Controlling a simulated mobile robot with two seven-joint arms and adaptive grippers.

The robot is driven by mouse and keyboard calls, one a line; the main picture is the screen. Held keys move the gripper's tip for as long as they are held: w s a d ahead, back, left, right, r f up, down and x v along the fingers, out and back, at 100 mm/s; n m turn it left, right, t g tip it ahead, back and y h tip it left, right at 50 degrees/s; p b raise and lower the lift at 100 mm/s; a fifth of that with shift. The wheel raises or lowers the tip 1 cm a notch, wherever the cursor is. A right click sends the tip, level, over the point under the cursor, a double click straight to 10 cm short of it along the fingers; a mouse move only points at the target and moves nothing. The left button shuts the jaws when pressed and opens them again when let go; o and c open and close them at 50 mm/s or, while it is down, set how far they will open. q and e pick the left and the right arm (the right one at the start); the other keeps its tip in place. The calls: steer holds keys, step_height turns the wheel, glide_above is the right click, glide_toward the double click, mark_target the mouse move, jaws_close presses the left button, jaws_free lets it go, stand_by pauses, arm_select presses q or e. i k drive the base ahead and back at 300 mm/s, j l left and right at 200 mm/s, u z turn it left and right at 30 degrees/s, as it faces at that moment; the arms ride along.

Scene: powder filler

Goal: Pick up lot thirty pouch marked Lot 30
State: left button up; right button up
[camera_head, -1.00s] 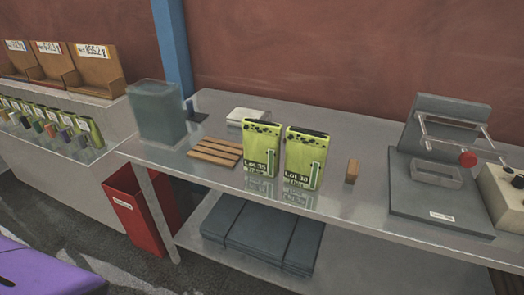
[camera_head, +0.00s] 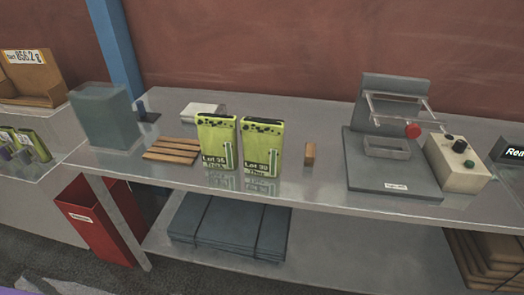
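Two yellow-green pouches stand upright side by side on the metal table. The right one, the Lot 30 pouch (camera_head: 261,146), carries a dark label that reads roughly "Lot 30", a little blurred now. The left one, the Lot 35 pouch (camera_head: 217,141), stands just beside it with a narrow gap at most. Neither of my grippers shows in the head view.
A wooden slatted rack (camera_head: 172,150) lies left of the pouches and a small wooden block (camera_head: 310,154) stands right. A grey sealing device (camera_head: 394,180) and a control box (camera_head: 458,165) are further right. The metal table (camera_head: 300,188) is clear in front.

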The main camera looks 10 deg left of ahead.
mark_target(263, 140)
steer(key=i+j, duration=0.15)
steer(key=j, duration=0.15)
steer(key=i+j, duration=0.15)
steer(key=j, duration=0.2)
steer(key=i+j, duration=0.15)
steer(key=j, duration=0.15)
steer(key=i+j+z, duration=0.1)
steer(key=j, duration=0.25)
